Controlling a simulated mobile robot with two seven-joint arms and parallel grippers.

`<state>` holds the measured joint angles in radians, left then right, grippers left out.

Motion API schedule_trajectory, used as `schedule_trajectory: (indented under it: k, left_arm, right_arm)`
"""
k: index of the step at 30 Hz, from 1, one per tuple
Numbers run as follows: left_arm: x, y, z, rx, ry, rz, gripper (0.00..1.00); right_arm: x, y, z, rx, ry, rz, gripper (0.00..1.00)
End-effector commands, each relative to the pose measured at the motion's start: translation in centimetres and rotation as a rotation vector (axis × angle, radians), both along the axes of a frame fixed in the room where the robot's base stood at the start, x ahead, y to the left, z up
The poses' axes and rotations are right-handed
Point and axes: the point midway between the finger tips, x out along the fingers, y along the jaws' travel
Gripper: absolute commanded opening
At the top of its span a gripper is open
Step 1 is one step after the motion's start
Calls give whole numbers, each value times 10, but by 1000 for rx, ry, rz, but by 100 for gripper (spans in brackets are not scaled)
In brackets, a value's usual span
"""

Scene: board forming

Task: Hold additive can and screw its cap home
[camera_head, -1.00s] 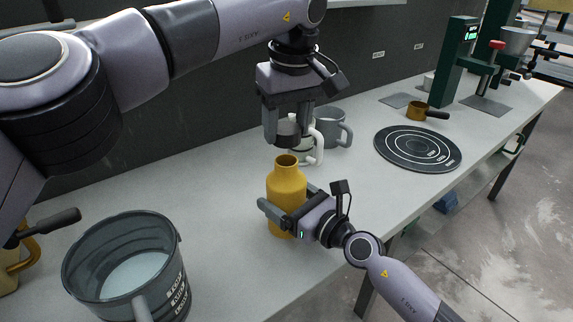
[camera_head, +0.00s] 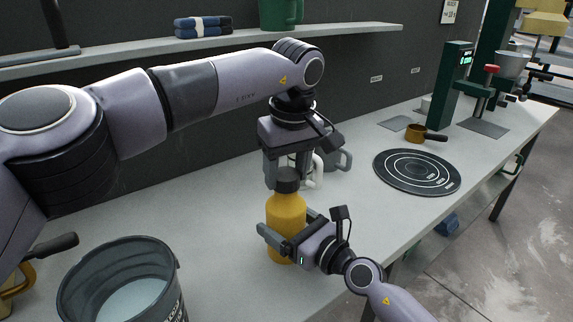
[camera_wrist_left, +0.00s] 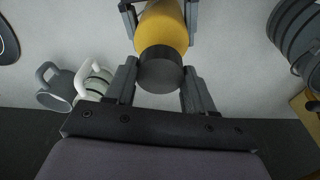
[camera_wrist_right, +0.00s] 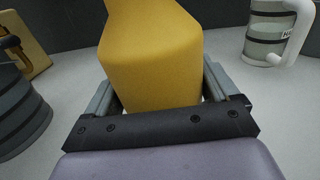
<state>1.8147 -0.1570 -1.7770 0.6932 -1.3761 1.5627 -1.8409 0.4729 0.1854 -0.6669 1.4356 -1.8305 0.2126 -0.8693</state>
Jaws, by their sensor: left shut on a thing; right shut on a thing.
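The additive can (camera_head: 286,215) is a yellow bottle standing upright near the front of the bench. My right gripper (camera_head: 283,241) is shut around its body, and in the right wrist view the can (camera_wrist_right: 150,60) fills the space between the fingers. The dark grey cap (camera_head: 287,181) sits over the can's mouth, roughly in line with it, and hides the neck. My left gripper (camera_head: 288,170) points down from above and is shut on the cap, which also shows between its fingers in the left wrist view (camera_wrist_left: 160,73). The thread is hidden, so I cannot tell how tight it is.
A grey bucket (camera_head: 120,275) stands at the front left. Grey and white mugs (camera_head: 338,160) stand close behind my left gripper.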

Motion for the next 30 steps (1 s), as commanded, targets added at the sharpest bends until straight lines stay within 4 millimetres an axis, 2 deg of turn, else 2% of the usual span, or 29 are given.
schedule_trajectory:
  k: [4, 30]
  left_arm:
    - [0, 0, -7, 1, 1, -1, 25]
    - [0, 0, -14, 0, 1, -1, 25]
  right_arm:
    - [0, 0, -1, 0, 1, 0, 33]
    - [0, 0, -1, -1, 2, 0, 33]
